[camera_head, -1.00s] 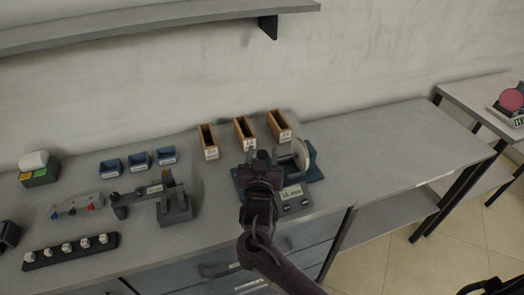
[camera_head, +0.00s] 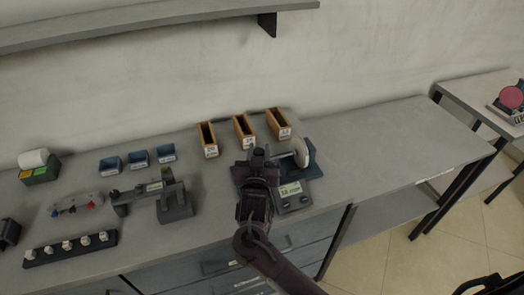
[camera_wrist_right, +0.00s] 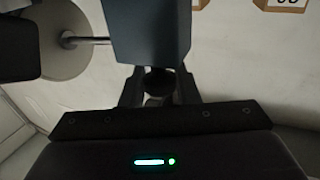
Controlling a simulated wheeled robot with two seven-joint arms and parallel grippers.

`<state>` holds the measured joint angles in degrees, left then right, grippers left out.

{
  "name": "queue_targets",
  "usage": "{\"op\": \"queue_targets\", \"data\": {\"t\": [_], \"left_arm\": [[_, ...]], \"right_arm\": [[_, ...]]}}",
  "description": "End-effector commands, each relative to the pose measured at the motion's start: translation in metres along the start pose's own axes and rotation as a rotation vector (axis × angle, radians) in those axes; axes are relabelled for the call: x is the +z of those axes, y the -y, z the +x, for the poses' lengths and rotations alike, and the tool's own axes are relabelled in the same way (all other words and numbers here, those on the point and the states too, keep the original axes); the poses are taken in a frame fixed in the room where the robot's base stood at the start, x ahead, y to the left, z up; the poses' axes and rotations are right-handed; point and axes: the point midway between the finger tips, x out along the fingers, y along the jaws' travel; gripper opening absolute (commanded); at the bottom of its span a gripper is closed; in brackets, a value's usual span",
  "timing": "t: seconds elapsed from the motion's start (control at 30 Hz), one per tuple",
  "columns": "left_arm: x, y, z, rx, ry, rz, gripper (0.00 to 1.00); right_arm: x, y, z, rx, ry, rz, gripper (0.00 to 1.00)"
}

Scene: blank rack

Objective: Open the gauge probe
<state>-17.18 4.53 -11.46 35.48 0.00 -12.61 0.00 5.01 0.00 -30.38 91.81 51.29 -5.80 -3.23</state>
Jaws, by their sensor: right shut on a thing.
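The gauge (camera_head: 312,171) stands on the bench, with a blue-grey base, a pale round disc (camera_head: 300,152) on its right side and a small display (camera_head: 290,192) at its front. My right gripper (camera_head: 258,158) is over the gauge's left part and hides much of it. In the right wrist view the gripper (camera_wrist_right: 158,88) is shut on a small dark round part, likely the probe's knob. A blue-grey block (camera_wrist_right: 148,30) of the gauge and the disc on its rod (camera_wrist_right: 62,40) show beyond the fingers. My left gripper is not in view.
Three wooden bins (camera_head: 243,132) stand behind the gauge. To the left are small blue bins (camera_head: 138,159), a grey fixture (camera_head: 174,203) and a dark strip with several pale knobs (camera_head: 70,250). The bench to the right (camera_head: 400,145) is clear. A shelf (camera_head: 150,22) hangs above.

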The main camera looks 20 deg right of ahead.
Motion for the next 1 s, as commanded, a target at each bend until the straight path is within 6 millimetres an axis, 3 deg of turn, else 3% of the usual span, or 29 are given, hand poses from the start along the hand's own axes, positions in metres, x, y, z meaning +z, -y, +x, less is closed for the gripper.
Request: {"op": "queue_targets", "data": {"t": [0.13, 0.37, 0.4, 0.53, 0.83, 1.0], "left_arm": [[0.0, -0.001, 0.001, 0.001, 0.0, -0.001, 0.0], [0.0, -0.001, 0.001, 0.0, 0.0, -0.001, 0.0], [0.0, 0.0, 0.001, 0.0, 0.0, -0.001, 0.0], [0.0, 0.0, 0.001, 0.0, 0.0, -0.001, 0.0], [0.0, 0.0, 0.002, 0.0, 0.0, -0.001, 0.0], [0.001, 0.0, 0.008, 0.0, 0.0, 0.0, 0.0]], "right_arm": [[0.0, 0.018, -0.007, -0.005, 0.002, 0.005, 0.0], [0.0, 0.018, -0.007, -0.005, 0.0, 0.001, 0.0], [0.0, 0.018, -0.007, -0.005, 0.0, 0.001, 0.31], [0.0, 0.018, -0.007, -0.004, 0.0, 0.001, 0.47], [0.0, 0.018, -0.009, -0.004, 0.0, 0.001, 0.47], [0.003, 0.018, -0.031, -0.005, 0.002, 0.003, 0.47]]}}
